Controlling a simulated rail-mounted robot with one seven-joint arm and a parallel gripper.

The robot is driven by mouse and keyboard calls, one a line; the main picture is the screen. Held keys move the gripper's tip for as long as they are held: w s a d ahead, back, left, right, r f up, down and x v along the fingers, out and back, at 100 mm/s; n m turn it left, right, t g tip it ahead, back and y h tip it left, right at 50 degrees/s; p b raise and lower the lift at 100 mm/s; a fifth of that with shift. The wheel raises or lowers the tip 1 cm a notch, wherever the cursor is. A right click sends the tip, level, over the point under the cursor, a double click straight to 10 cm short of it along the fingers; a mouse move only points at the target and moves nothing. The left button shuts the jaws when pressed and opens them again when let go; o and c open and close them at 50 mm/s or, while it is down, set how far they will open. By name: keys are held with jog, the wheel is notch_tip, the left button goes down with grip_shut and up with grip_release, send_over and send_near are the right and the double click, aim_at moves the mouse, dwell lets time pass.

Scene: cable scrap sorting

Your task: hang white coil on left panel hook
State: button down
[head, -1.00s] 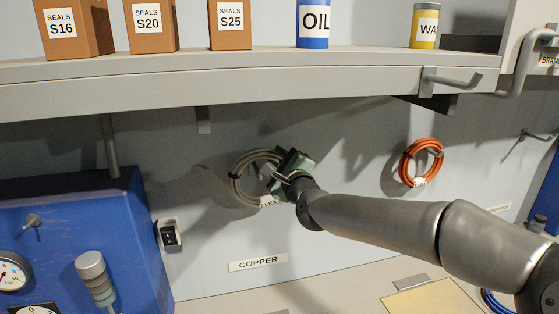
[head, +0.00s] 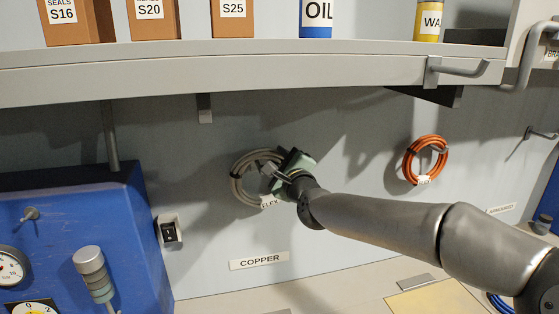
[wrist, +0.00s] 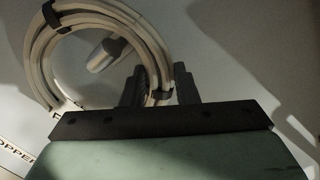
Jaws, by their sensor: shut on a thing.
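The white coil (head: 236,186), with dark ties and a small tag reading FLEX, is upright close to the back panel (head: 340,235) in the head view. My gripper (head: 277,174) is shut on its right side. In the wrist view the coil (wrist: 38,62) passes between the fingers of my gripper (wrist: 160,84). The left panel hook (wrist: 104,56), a pale peg with a rounded end, shows inside the coil's ring in the wrist view. I cannot tell whether the coil rests on the peg.
A COPPER label (head: 258,261) is on the panel below. An orange coil (head: 409,165) hangs on another hook to the right. The shelf (head: 250,75) overhangs above. A blue machine (head: 105,215) stands at the lower left, and a switch (head: 169,233) is beside it.

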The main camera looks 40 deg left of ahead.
jog(key=c, duration=1.1)
grip_release()
jog(key=shift+o, duration=0.2)
jog(key=shift+d, duration=0.1)
jog(key=shift+s+d+f+b, duration=0.15)
jog(key=shift+d+b, duration=0.15)
jog(key=r+v, duration=0.1)
jog(key=v, duration=1.5)
jog(key=shift+s+d+f, duration=0.15)
jog(key=shift+d+f, duration=0.1)
jog(key=shift+f, duration=0.05)
